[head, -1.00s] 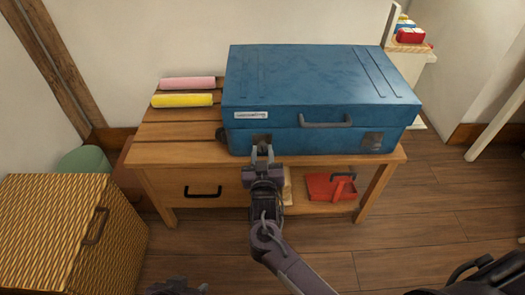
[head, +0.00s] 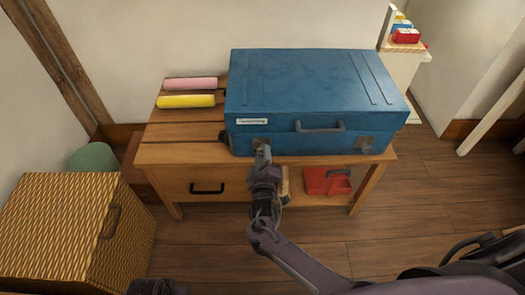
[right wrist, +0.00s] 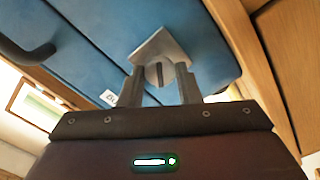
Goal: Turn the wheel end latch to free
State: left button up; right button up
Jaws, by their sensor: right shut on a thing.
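A blue case (head: 315,90) lies flat on a wooden bench, with a dark wheel (head: 224,137) at its left end. My right gripper (head: 262,155) is at the latch on the front face near that wheel. In the right wrist view, my right gripper (right wrist: 160,82) has its two fingers on either side of the slotted turn piece of the wheel end latch (right wrist: 163,48), shut on it. The latch's metal plate shows behind the fingers. The other latch (head: 367,144) is at the right of the front face. My left gripper (head: 157,287) shows only partly at the bottom edge.
The wooden bench (head: 175,153) has a drawer, with a red tray (head: 327,181) on its lower shelf. Pink (head: 190,84) and yellow (head: 186,101) rolls lie left of the case. A woven box (head: 60,225) stands at the left. The floor in front is partly clear.

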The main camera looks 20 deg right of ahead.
jog(key=n+p, duration=0.2)
jog(key=n, duration=0.3)
jog(key=shift+r, duration=0.1)
pick_arm(q)
notch_tip(320, 180, down, 10)
jog(key=s+a+p, duration=0.1)
jog(key=s+a, duration=0.1)
jog(key=shift+a+f+n+t, duration=0.15)
jog(key=shift+f+n+t, duration=0.1)
jog(key=shift+n+t, duration=0.05)
pick_arm(e)
jog(key=shift+n, duration=1.2)
pick_arm(q)
jog(key=shift+s, duration=0.1)
pick_arm(e)
jog(key=o, duration=1)
jog(key=shift+c, duration=0.2)
jog(key=shift+s, duration=0.1)
jog(key=shift+s+a, duration=0.15)
jog(key=shift+s, duration=0.2)
pick_arm(q)
jog(key=s+f, duration=0.1)
jog(key=s+a+f+p, duration=0.1)
jog(key=f, duration=0.1)
jog(key=shift+a, duration=0.1)
pick_arm(e)
jog(key=v, duration=0.7)
